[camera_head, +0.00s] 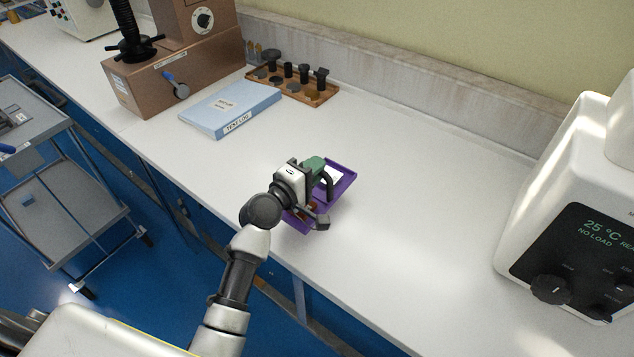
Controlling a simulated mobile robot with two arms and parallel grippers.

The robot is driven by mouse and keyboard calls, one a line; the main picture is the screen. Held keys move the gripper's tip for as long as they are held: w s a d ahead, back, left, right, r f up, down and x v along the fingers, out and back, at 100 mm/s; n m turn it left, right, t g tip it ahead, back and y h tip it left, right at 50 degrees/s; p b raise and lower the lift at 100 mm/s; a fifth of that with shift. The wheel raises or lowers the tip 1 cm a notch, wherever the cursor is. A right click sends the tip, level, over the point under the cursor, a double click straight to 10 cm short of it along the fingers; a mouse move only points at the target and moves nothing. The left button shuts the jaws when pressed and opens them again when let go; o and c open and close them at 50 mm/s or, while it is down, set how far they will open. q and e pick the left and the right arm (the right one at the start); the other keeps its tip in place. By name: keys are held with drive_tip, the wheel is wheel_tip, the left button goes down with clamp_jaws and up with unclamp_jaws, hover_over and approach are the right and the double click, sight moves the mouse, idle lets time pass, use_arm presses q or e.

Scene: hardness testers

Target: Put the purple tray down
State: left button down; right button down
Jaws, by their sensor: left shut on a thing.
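The purple tray (344,186) is at the middle of the white bench top, near its front edge. It appears tilted in the picture, and I cannot tell whether it touches the bench. My left gripper (325,197) is over the tray and shut on it. The gripper and wrist hide much of the tray's middle. A white patch and something brown show inside the tray. My right gripper is not in view.
The white bench (420,215) is clear around the tray. A blue test log binder (231,106), a wooden holder with dark parts (318,97) and a brown tester (190,70) stand behind left. A white instrument (585,215) stands at right. A grey cart (70,200) is at left.

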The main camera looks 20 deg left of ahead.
sight(317, 190)
use_arm(q)
drive_tip(key=shift+w+f, duration=0.35)
drive_tip(key=shift+w, duration=0.3)
drive_tip(key=shift+f+b, duration=0.75)
drive_tip(key=shift+f, duration=1.25)
drive_tip(key=c, duration=1.1)
unclamp_jaws()
drive_tip(key=shift+s, duration=0.1)
drive_tip(key=b+v, duration=0.1)
drive_tip(key=v, duration=0.9)
drive_tip(key=shift+s+a+f, duration=0.1)
drive_tip(key=shift+s+a, duration=0.15)
drive_tip(key=shift+s, duration=0.1)
drive_tip(key=shift+s+a, duration=0.2)
drive_tip(key=shift+s, duration=0.35)
